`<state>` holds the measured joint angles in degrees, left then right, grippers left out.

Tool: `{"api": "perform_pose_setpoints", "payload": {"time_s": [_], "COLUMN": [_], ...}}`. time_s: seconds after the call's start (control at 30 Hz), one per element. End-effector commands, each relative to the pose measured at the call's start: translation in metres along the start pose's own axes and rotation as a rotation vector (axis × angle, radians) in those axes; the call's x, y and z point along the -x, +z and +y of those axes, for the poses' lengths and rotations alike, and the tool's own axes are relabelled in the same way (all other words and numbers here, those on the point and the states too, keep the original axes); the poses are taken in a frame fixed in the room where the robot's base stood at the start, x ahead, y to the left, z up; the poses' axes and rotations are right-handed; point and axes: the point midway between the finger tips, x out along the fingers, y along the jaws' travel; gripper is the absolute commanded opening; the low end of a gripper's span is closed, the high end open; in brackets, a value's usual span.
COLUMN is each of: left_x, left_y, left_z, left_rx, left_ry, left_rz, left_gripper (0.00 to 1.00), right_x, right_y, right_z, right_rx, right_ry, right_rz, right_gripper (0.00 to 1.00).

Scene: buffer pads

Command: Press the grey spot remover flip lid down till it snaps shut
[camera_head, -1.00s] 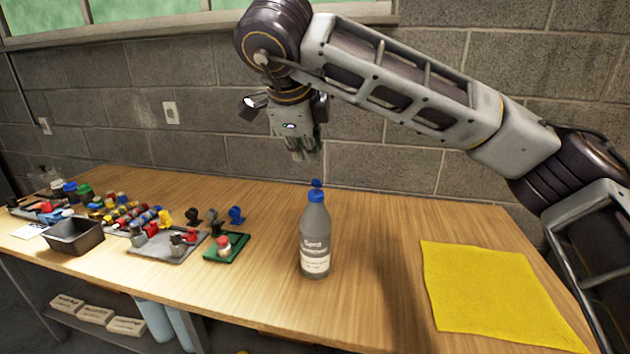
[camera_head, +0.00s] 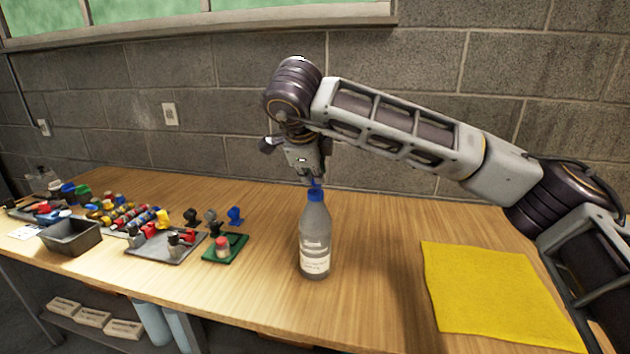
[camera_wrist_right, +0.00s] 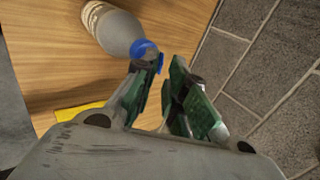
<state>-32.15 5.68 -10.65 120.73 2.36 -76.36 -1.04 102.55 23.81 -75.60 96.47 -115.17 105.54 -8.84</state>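The grey spot remover bottle (camera_head: 315,237) stands upright on the table, with a white lower label and a blue cap (camera_head: 316,195). Its small blue flip lid (camera_head: 316,183) stands raised at the top. My right gripper (camera_head: 311,179) points down right at the lid, its fingertips just above and behind the cap. In the right wrist view the bottle (camera_wrist_right: 112,28) and the blue cap (camera_wrist_right: 143,49) show beyond the fingertips (camera_wrist_right: 166,66). The fingers are a little apart, with a narrow gap and nothing held; I cannot tell whether they touch the lid. My left gripper is out of view.
A yellow cloth (camera_head: 490,290) lies at the right of the table. A green tray (camera_head: 238,246), a grey tray (camera_head: 150,252) and a dark bin (camera_head: 72,238) with several small coloured parts around stand at the left. A block wall (camera_head: 400,120) rises behind. The wood around the bottle is clear.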

Motion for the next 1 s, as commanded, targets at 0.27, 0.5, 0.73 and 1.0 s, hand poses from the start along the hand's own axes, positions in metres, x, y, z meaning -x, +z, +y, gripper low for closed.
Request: {"api": "perform_pose_setpoints", "payload": {"time_s": [0.27,0.5,0.73,1.0], "left_x": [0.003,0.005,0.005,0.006], "left_y": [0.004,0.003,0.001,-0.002], "left_z": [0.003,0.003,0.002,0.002], "left_rx": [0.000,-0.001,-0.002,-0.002], "left_ry": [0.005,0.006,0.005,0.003], "left_rz": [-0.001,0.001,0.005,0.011], "left_gripper": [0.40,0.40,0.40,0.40], "right_x": [-0.029,-0.036,-0.036,-0.036], "right_y": [0.000,0.000,0.000,0.000], "right_z": [0.000,0.000,0.000,0.000], "right_rx": [0.000,0.000,0.000,0.000], "right_ry": [0.001,0.001,0.001,0.001], "right_rz": [0.002,0.001,0.001,0.001], "right_gripper": [0.14,0.14,0.13,0.00]}}
